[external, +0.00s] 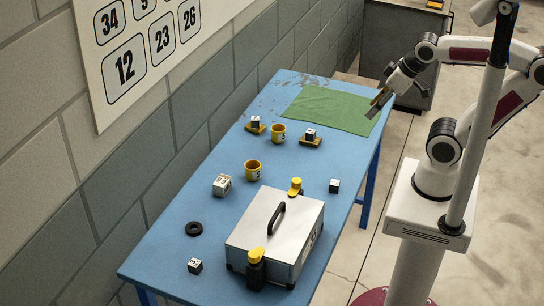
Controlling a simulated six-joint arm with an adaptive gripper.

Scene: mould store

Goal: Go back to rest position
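My gripper (376,103) hangs over the right edge of the green cloth (325,108), near the far end of the blue table. Its fingers point down and to the left. I see nothing held in it, but the fingers are too small to tell whether they are apart. My arm reaches to it from the white pedestal at the right.
The blue table (210,250) bears a silver case (262,232) with a black handle, yellow cups (253,170), small cubes (334,186), a white box (222,185) and a black ring (194,229). A block wall borders its left side. A dark cabinet (400,45) stands behind.

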